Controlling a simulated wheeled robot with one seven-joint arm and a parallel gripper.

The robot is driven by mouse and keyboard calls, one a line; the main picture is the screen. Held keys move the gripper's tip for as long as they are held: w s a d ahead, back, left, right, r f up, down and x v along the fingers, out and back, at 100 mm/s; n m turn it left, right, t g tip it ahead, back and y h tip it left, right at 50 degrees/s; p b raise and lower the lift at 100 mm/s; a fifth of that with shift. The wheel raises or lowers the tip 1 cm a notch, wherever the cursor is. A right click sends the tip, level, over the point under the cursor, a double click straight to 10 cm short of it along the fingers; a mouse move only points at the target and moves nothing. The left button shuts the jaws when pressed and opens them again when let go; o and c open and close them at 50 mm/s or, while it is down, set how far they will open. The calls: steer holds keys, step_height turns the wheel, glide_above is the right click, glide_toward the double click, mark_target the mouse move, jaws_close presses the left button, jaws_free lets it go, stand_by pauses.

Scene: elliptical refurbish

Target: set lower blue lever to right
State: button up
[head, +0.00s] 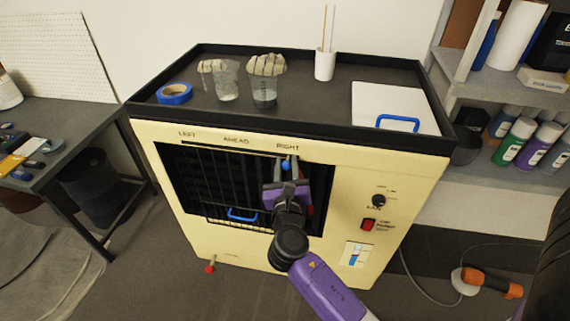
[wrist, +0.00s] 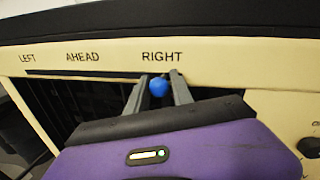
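A blue lever knob (head: 286,165) is under the RIGHT label at the top right of the dark grille (head: 222,178). In the wrist view the knob (wrist: 158,87) sits between my two fingers, just below the word RIGHT. My gripper (wrist: 159,80) is open, one finger on each side of the knob; I cannot tell if either finger touches it. In the head view my gripper (head: 287,171) largely hides the right part of the grille. A blue looped handle (head: 242,215) shows low in the grille opening, and a small blue slider (head: 355,256) is on the lower right front panel.
The cream cabinet (head: 325,255) also has a black knob (head: 379,201) and a red switch (head: 369,225). On its top are blue tape (head: 175,94), two cups, a white holder (head: 325,65) and a white lid with a blue handle (head: 397,123). Shelves with bottles stand at right.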

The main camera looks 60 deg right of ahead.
steer(key=o, duration=0.4)
steer(key=shift+s, duration=0.1)
steer(key=shift+c, duration=0.2)
steer(key=v, duration=0.7)
steer(key=shift+s+a+b, duration=0.25)
steer(key=shift+a+b, duration=0.05)
steer(key=shift+b, duration=0.15)
